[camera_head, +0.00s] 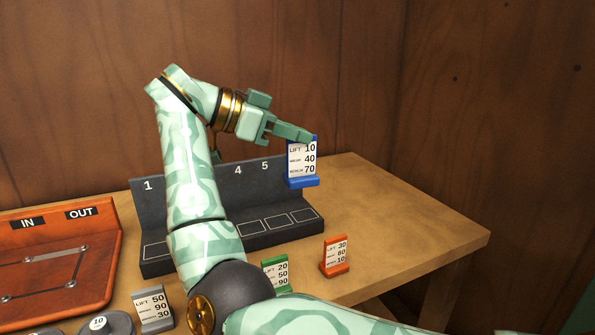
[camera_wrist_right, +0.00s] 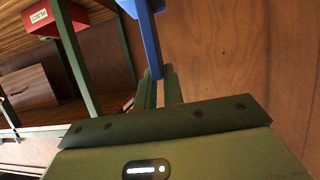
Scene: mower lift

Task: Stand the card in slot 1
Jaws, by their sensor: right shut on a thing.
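My right gripper (camera_head: 307,137) is shut on the top of a blue-framed card (camera_head: 302,161) that reads 10, 40, 70. The card hangs upright in the air before the right end of the dark slot rack (camera_head: 300,216). In the right wrist view the blue card (camera_wrist_right: 151,40) is edge-on at the fingertips (camera_wrist_right: 158,88). Slot label 1 (camera_head: 148,185) is at the rack's left end; labels 4 and 5 also show. My right arm hides the labels between 1 and 4 and part of the ledge. My left gripper is not in view.
A grey card (camera_head: 153,308), a green card (camera_head: 275,271) and an orange card (camera_head: 335,254) stand in front of the rack. A red IN/OUT board (camera_head: 95,235) is at left, a round weight marked 10 (camera_head: 97,322) near the front. The table's right part (camera_head: 400,215) is clear.

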